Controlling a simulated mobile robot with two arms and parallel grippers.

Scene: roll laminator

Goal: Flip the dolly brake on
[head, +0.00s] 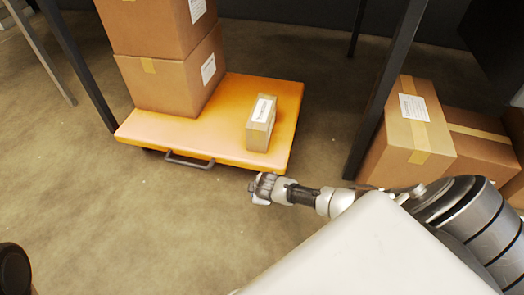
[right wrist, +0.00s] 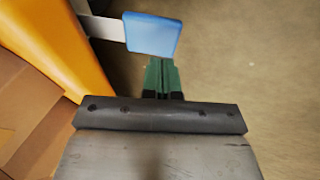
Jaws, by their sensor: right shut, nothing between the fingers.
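The orange dolly (head: 232,92) stands on the floor in the head view, with a dark handle (head: 188,162) at its front edge. My right gripper (head: 258,188) is low beside the dolly's front right corner. In the right wrist view, a blue brake pedal (right wrist: 150,35) sits on a pale metal arm (right wrist: 104,28) sticking out from the orange dolly edge (right wrist: 45,40). My right gripper's green fingers (right wrist: 163,66) are shut and empty, with their tips at the pedal's lower edge. I cannot tell whether they touch it. The pedal is not discernible in the head view. My left gripper is not in view.
Two stacked cartons (head: 175,75) and a small box (head: 260,122) are on the dolly. More cartons (head: 408,135) stand on the floor at right. A dark table leg (head: 385,85) rises between them and the dolly. The floor in front of the dolly is clear.

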